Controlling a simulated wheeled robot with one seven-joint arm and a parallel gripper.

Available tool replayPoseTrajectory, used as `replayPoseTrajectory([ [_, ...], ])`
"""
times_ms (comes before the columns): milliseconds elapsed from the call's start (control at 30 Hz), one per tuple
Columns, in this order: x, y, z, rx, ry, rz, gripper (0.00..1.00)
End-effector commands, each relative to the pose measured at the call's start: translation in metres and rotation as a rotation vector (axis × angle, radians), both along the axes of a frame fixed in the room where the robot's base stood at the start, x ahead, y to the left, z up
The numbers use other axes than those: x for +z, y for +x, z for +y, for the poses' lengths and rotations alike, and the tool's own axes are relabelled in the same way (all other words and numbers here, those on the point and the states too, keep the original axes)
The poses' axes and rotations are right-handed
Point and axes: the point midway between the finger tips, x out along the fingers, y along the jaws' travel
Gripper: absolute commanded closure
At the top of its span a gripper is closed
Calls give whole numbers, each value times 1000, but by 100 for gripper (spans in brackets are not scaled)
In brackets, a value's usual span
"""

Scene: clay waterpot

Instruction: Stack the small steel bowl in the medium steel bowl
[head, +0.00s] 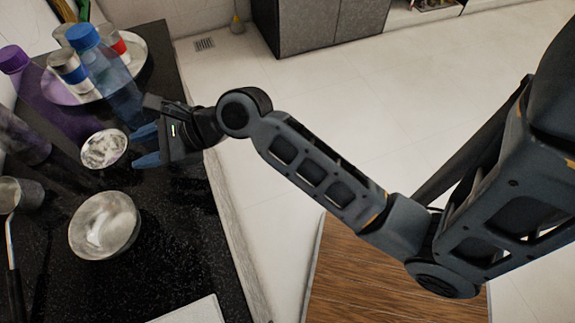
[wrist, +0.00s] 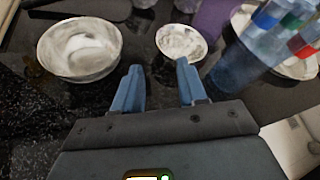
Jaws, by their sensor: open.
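The small steel bowl (head: 103,149) sits on the black counter just beyond my fingertips. It also shows in the wrist view (wrist: 181,43), ahead of and above the right finger. The medium steel bowl (head: 104,226) sits on the counter nearer the front, apart from the small bowl; in the wrist view it is at the upper left (wrist: 80,50). My gripper (head: 143,147) is open and empty, with blue fingers spread; they also show in the wrist view (wrist: 157,82). The fingers point toward the small bowl; I cannot tell whether they touch it.
A clear blue-capped bottle (head: 109,78) stands close behind my gripper. A plate (head: 142,57) with cans is at the back. A metal cup (head: 23,190) stands at the left edge. Bare counter (head: 175,235) lies right of the medium bowl.

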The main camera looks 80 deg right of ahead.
Motion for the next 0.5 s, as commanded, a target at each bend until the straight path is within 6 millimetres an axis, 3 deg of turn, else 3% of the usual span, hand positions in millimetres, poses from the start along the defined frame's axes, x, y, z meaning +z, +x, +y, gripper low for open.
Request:
replayPoseTrajectory([
  [167,-20,-33,10,27,-203,-32,58],
  [333,-37,-84,18,91,-556,-82,58],
  [500,-42,-138,22,191,-937,-122,58],
])
